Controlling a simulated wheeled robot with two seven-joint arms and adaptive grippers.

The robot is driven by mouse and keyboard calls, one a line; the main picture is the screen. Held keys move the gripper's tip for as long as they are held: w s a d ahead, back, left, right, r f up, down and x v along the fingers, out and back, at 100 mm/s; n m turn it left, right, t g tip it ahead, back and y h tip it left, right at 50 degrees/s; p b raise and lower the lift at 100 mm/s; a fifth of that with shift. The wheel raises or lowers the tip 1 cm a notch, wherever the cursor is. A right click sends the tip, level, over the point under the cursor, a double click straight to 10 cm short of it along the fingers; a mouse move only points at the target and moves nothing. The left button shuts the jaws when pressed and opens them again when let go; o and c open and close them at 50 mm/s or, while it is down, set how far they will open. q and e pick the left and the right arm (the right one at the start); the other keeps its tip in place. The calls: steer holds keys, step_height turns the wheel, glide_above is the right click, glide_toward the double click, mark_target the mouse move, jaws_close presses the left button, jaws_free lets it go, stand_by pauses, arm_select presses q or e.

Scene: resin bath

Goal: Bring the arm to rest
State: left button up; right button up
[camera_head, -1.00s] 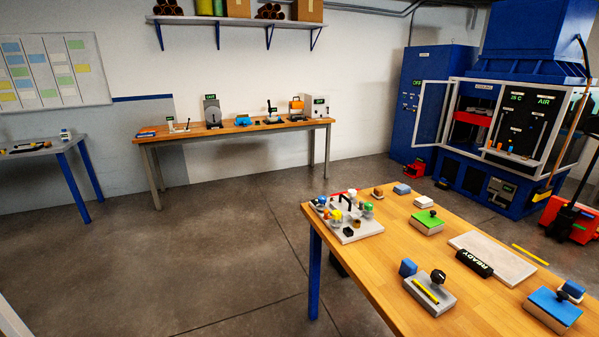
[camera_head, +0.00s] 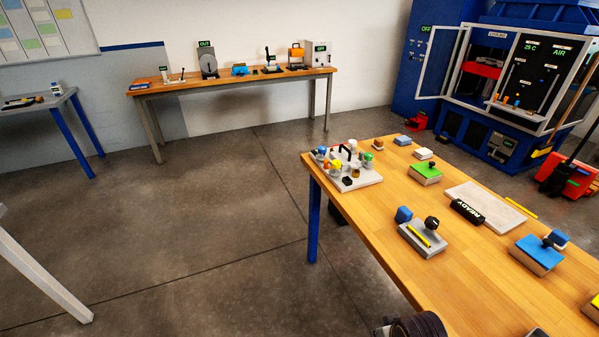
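Neither gripper's fingertips show in the head view. A dark rounded part (camera_head: 418,326) with a small grey piece beside it comes in at the bottom edge, over the near edge of the wooden table (camera_head: 400,268). It looks like part of my arm, but I cannot tell which arm. No held object can be seen.
The table carries a grey tray (camera_head: 365,182) of small coloured parts, a pale board (camera_head: 485,208) with a READY sign (camera_head: 466,211), and several stamp-like blocks. A workbench (camera_head: 235,79) stands at the back wall, a blue machine (camera_head: 500,75) at right.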

steer(key=s+d+f+g, duration=0.1)
steer(key=s+f, duration=0.1)
steer(key=f, duration=1.2)
steer(key=s+f, duration=0.2)
steer(key=f, duration=1.3)
steer(key=s+d+f, duration=0.3)
steer(key=s+f, duration=0.6)
steer(key=s, duration=0.1)
steer(key=s+d+f+g, duration=0.1)
steer(key=s+d+f, duration=0.2)
steer(key=s+f, duration=0.7)
steer(key=shift+s+d+n+h, duration=0.2)
steer(key=shift+s+n+h, duration=0.1)
steer(key=shift+s, duration=0.1)
